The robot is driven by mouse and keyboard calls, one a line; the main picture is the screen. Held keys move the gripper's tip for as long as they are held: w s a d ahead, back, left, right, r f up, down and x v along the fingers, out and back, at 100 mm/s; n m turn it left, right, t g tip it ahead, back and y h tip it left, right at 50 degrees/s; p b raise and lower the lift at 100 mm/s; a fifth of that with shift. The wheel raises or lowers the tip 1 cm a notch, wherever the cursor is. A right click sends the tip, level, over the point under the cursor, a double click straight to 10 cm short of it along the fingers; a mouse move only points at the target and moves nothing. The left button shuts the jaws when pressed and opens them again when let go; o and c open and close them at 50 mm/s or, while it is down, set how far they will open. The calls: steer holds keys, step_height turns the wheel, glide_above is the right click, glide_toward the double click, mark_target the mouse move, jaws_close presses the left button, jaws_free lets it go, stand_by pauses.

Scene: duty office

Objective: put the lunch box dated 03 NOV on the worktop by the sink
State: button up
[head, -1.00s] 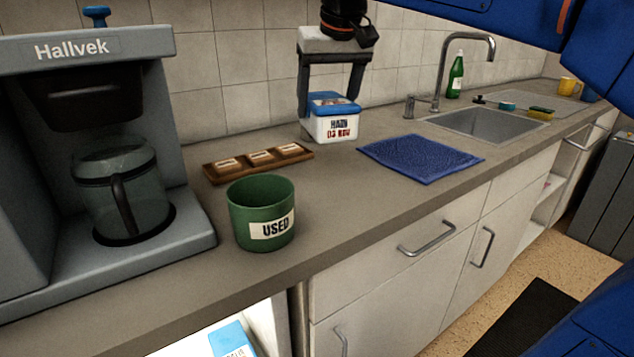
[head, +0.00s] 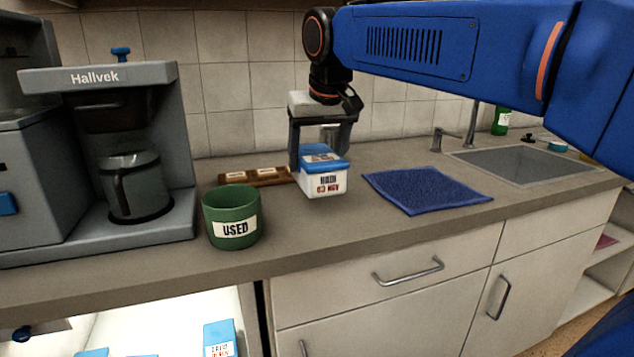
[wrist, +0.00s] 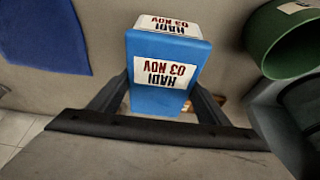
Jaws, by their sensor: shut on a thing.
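The lunch box (head: 324,182) is white with a blue lid and a label reading HADI 03 NOV. It also shows in the wrist view (wrist: 150,102), where the label reads upside down. My gripper (head: 322,150) is above it, with its two fingers shut on the box's sides. The box is upright at the worktop (head: 370,232), left of the blue cloth. I cannot tell whether its base touches the worktop. The sink (head: 525,165) is farther right, beyond the cloth.
A blue cloth (head: 425,190) lies flat right of the box. A green USED cup (head: 232,217) stands at front left, with a wooden tray (head: 262,177) behind it. The coffee machine (head: 110,150) is at far left. Bare worktop lies in front of the box.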

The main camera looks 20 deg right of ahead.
steer(key=shift+f, duration=2.45)
steer(key=o, duration=1.3)
steer(key=shift+f, duration=0.1)
steer(key=shift+o, duration=0.2)
steer(key=v, duration=1.2)
steer(key=shift+s, duration=0.1)
